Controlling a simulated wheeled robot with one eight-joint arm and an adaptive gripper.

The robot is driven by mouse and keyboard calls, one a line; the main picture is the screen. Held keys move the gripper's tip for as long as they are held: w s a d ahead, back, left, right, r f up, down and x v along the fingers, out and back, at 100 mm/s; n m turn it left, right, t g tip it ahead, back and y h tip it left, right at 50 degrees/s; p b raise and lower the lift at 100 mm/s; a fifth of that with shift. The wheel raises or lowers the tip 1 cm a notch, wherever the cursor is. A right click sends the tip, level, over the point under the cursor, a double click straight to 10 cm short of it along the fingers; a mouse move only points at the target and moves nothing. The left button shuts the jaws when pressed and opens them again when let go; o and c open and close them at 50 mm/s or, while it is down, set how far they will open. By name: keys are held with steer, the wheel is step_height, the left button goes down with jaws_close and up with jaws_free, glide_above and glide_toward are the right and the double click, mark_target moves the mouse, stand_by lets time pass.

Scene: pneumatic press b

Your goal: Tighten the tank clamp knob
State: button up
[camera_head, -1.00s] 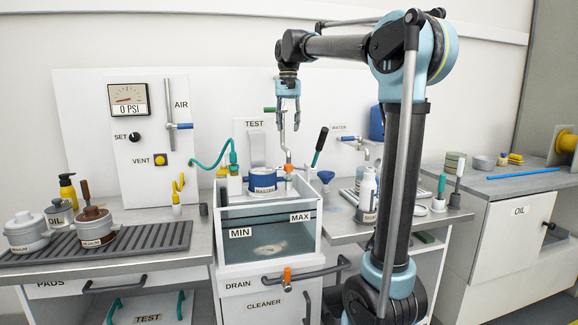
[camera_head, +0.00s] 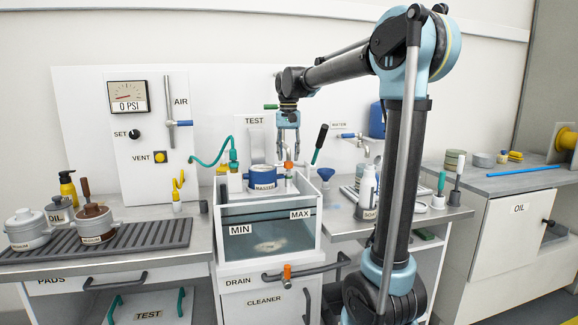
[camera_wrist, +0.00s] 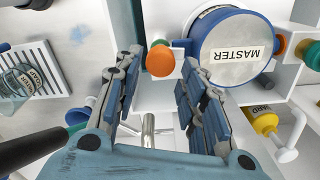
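The orange clamp knob (camera_head: 288,166) sits at the tank's top, just right of the blue master cylinder (camera_head: 263,178). In the wrist view the round orange knob (camera_wrist: 160,61) shows from above, beside the cylinder's white MASTER lid (camera_wrist: 236,50). My gripper (camera_head: 289,153) is open and points down close above the knob. In the wrist view its two fingers (camera_wrist: 168,72) are apart, with the knob near their tips and nothing held. I cannot tell how far the fingertips are above the knob. The tank (camera_head: 243,239) has a clear front marked MIN and MAX.
A green hose (camera_head: 207,162) runs to a fitting left of the cylinder. A blue funnel (camera_head: 326,174) and a water tap (camera_head: 363,142) are at the right. An orange drain handle (camera_head: 287,272) is below the tank.

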mark_target(288, 163)
steer(key=shift+f, duration=2.1)
steer(key=c, duration=0.8)
